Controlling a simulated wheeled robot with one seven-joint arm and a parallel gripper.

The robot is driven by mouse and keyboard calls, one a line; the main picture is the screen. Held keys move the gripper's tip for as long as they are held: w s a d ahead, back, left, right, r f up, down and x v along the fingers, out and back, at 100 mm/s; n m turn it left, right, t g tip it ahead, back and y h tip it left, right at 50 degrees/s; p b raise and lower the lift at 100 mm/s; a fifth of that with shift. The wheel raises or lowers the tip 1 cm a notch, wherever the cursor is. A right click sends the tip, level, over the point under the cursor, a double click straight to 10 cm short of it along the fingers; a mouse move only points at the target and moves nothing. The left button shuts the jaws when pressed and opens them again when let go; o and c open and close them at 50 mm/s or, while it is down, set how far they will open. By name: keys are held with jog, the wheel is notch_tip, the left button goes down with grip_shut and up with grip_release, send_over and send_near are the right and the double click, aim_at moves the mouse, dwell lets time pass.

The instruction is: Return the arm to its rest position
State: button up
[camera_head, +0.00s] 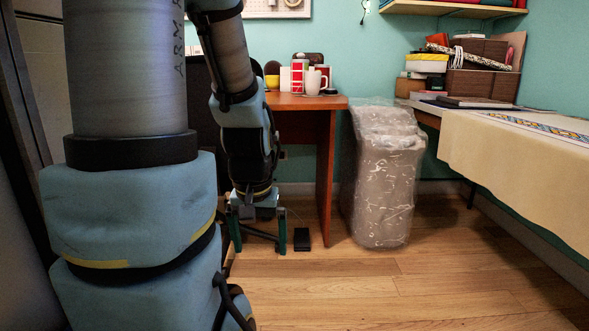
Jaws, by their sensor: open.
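My gripper (259,243) hangs at the lower end of my arm, pointing down just above the wooden floor. Its two green fingers are spread apart, with nothing visible between them. My arm comes down from the top of the picture, left of centre, in front of the wooden desk (325,180). A large part of my arm fills the left side and hides what lies behind it.
A small black box (301,239) lies on the floor right of my gripper. A plastic-wrapped bin (383,185) stands right of the desk. A cloth-covered table (530,160) runs along the right wall. The wooden floor (420,285) in front is clear.

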notch_tip(320, 180, up, 38)
jog(key=p, duration=3.7)
jog(key=shift+f, duration=0.15)
jog(key=shift+w+d, duration=0.1)
jog(key=shift+c, duration=0.2)
